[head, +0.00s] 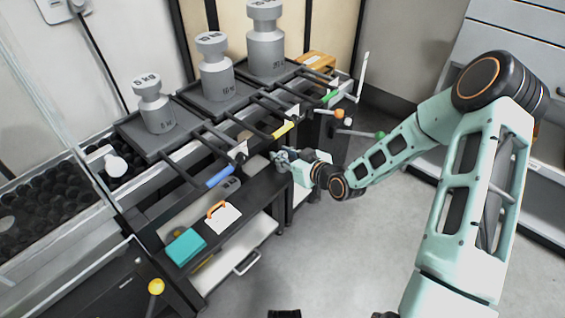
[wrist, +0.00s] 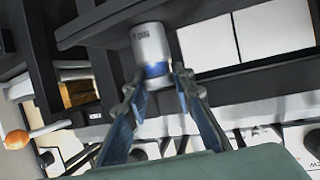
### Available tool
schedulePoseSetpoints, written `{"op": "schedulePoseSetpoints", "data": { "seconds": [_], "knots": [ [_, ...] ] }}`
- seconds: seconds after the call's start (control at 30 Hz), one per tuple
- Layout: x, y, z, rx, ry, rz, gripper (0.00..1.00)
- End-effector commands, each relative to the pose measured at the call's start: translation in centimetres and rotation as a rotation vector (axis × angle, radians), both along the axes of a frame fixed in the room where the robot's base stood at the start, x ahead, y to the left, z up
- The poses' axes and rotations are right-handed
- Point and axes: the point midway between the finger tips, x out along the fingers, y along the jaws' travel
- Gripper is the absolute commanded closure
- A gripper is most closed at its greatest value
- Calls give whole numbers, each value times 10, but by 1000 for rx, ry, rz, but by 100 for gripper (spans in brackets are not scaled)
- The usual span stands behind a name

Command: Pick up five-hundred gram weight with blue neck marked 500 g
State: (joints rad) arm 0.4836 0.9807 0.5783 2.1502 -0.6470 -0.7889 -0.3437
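The weight (wrist: 150,42) shows at the top centre of the wrist view. It has a light grey body with dark, partly legible marking and a blue neck (wrist: 157,71). My gripper (wrist: 158,80) has its two fingers apart, one on each side of the blue neck. A small gap seems to show beside the neck, but contact is hard to judge. In the head view my gripper (head: 284,158) is low, at the right end of the dark bench under the weighing platforms. I cannot make out the 500 g weight clearly there.
Three large grey weights, one marked 5 kg (head: 154,108), stand on platforms above the bench. Coloured lever handles, including a blue one (head: 220,177), stick out near my gripper.

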Motion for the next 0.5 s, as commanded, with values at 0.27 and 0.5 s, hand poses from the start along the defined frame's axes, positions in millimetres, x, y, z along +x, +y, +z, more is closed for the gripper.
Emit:
{"op": "schedulePoseSetpoints", "data": {
  "seconds": [0.27, 0.5],
  "knots": [
    [0, 0, 0, 0, 0, 0, 100],
    [1, 0, 1, 1, -3, 0, 100]
  ]
}}
